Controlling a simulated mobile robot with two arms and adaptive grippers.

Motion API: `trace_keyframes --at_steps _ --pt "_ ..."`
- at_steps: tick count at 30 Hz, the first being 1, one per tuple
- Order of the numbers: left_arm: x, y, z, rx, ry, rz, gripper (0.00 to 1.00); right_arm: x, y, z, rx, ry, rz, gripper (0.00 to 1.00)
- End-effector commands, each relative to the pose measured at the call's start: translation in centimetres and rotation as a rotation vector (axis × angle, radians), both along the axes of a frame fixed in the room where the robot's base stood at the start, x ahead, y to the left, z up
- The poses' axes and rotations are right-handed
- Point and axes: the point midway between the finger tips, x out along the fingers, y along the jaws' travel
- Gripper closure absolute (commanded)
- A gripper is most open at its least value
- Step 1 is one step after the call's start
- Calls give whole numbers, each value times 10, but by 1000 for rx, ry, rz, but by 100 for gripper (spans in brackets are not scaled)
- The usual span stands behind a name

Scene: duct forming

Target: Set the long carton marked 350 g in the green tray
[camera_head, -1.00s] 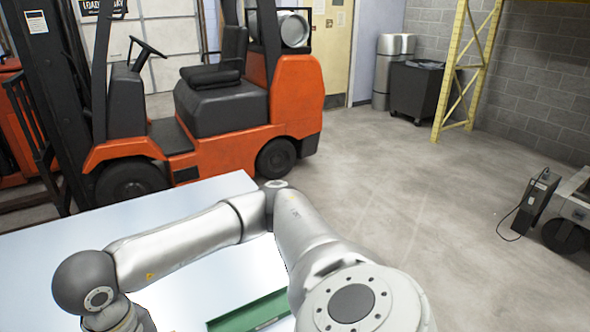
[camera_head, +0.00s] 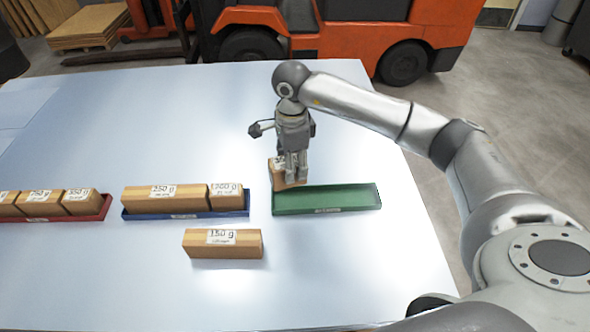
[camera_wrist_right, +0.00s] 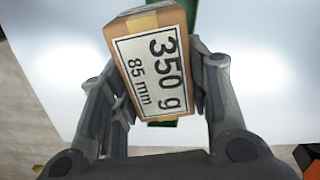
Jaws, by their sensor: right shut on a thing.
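My right gripper (camera_head: 292,178) is shut on a brown carton (camera_head: 279,174), held tilted. In the right wrist view the carton's label (camera_wrist_right: 153,70) reads 350 g, 85 mm, and the carton sits between the two fingers. The green tray (camera_head: 340,199) is empty in the head view, right of the middle of the table. The carton is at the tray's back left corner; I cannot tell whether it is above the tray or just behind it. Green of the tray shows behind the carton in the wrist view. My left gripper is not in view.
A loose carton marked 150 g (camera_head: 224,244) lies in front. A blue tray (camera_head: 186,216) holds two cartons, and a red tray (camera_head: 103,208) at the left holds several. The white table (camera_head: 360,270) is clear at front right. An orange forklift (camera_head: 345,38) stands behind.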

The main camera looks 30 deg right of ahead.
Motion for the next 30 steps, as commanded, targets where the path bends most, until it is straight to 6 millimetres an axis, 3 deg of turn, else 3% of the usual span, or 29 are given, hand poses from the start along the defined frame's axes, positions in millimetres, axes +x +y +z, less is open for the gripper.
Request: trace_keyframes --at_steps 3,8,17,30 --pt "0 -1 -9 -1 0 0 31 9 -9 -14 -1 6 -149 94" --pt "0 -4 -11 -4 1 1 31 14 -14 -20 -1 9 -245 94" --pt "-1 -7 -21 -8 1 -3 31 14 -15 -35 -2 9 -257 94" --pt "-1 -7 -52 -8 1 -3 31 14 -15 -85 -2 10 -256 94"
